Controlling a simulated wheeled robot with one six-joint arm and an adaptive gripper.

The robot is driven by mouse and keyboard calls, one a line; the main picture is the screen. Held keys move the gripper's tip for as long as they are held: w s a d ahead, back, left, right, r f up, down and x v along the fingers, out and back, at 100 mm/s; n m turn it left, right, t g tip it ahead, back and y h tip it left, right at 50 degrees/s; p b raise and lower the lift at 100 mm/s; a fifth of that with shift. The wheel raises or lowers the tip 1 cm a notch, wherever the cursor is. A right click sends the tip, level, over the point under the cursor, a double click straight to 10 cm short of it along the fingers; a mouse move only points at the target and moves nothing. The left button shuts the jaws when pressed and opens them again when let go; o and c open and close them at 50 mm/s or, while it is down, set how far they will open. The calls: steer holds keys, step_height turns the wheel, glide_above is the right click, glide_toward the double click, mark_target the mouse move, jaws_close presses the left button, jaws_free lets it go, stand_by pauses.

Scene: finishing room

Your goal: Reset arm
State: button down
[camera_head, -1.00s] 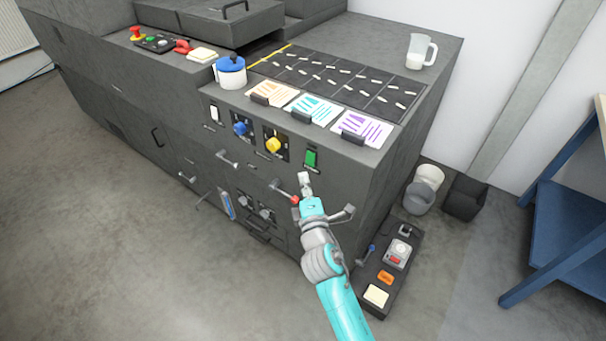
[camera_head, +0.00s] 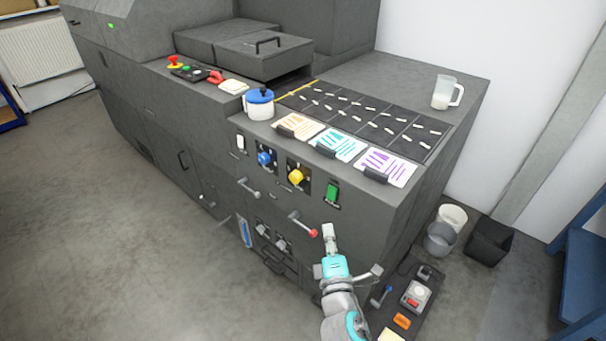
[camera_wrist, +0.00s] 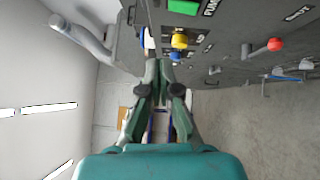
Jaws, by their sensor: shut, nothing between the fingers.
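My gripper (camera_head: 328,232) is in front of the dark grey machine (camera_head: 220,152), near its right end, just right of the red-tipped lever (camera_head: 304,226). In the wrist view my gripper (camera_wrist: 159,68) has its fingers together, with nothing held. The red knob (camera_wrist: 275,44) is off to the right there, apart from the fingers. A yellow knob (camera_wrist: 180,40) shows beyond the fingertips. My teal and grey arm comes up from the bottom edge of the head view.
The panel has a blue knob (camera_head: 264,159), a yellow knob and a green switch (camera_head: 333,193). A floor box with controls (camera_head: 416,296) stands right of my arm, near a grey bucket (camera_head: 440,239). A jug (camera_head: 446,92) stands on top. The floor at left is clear.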

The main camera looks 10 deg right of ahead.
steer(key=s+f+m+g+y, duration=0.1)
steer(key=s+f+m+y, duration=0.3)
steer(key=s, duration=0.7)
steer(key=s+f+m+g+h, duration=0.15)
steer(key=s+f, duration=0.35)
steer(key=s, duration=0.6)
steer(key=s+r+m, duration=0.3)
steer(key=s+m, duration=0.3)
steer(key=s, duration=0.4)
steer(key=s+r+m+g, duration=0.1)
steer(key=s+m, duration=0.4)
steer(key=s, duration=0.6)
steer(key=shift+d+r+m, duration=0.3)
steer(key=shift+r+m, duration=0.05)
steer(key=shift+r, duration=0.55)
steer(key=shift+g+y, duration=0.25)
